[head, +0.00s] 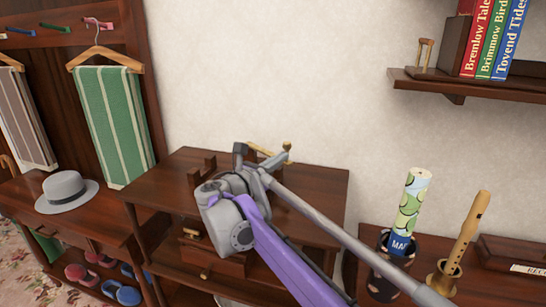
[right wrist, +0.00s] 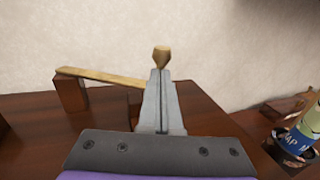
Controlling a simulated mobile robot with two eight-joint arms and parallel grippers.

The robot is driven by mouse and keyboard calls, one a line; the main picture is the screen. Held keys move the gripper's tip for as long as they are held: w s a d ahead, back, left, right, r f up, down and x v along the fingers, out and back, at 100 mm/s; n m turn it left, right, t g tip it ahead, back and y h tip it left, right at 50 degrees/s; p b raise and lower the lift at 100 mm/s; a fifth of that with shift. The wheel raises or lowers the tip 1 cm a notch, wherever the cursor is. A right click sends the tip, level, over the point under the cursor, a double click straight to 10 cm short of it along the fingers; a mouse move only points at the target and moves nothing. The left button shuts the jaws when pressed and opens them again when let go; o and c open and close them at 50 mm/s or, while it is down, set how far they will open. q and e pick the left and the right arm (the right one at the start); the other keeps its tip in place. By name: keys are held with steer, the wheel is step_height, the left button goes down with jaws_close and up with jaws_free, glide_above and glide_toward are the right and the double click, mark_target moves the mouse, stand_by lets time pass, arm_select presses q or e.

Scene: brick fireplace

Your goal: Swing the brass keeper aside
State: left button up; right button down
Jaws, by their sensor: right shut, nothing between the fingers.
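The brass keeper (right wrist: 100,76) is a flat bar on top of the dark wooden cabinet in the right wrist view. Its left end lies on a wooden block (right wrist: 70,95). A brass knob (right wrist: 161,57) stands upright by its right end, just beyond my fingertips. The keeper (head: 264,152) and knob (head: 287,147) also show in the head view, partly behind my right arm. My right gripper (right wrist: 160,75) is shut and empty, its fingers in front of the knob and the bar's right end. I cannot tell whether they touch. My left gripper is out of view.
The cabinet top (head: 315,180) is clear to the right. A dark holder with a rolled map (head: 411,205) and a flute (head: 467,235) in a brass stand are at the right. A bookshelf (head: 470,90) juts above them. A grey hat (head: 66,192) lies at the left.

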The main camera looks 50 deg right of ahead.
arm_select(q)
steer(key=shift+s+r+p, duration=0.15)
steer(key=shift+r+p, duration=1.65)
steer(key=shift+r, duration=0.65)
arm_select(e)
steer(key=d+n+t, duration=0.1)
steer(key=d+t, duration=0.1)
steer(key=d, duration=0.7)
steer(key=shift+s, duration=0.3)
